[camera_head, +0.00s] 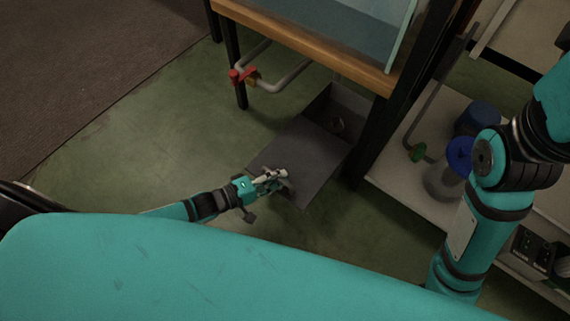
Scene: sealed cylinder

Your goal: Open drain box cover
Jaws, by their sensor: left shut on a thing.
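The drain box (347,103) is a dark grey metal box on the green floor, below the wooden-edged stand. Its flat grey cover (305,150) lies over the front part. At the back right the box is uncovered, and a small round fitting (337,124) shows inside. My left gripper (278,178) is at the cover's front left edge, shut on the cover. The exact grip point is small and partly hidden by the fingers. My right arm stands at the right, but its gripper is out of view.
A red-handled valve on a pipe (240,76) is left of the box. The stand's black legs (365,140) rise close behind and right. A shelf at the right holds a blue-capped clear container (447,181) and a green valve (418,152). Green floor (150,150) left is free.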

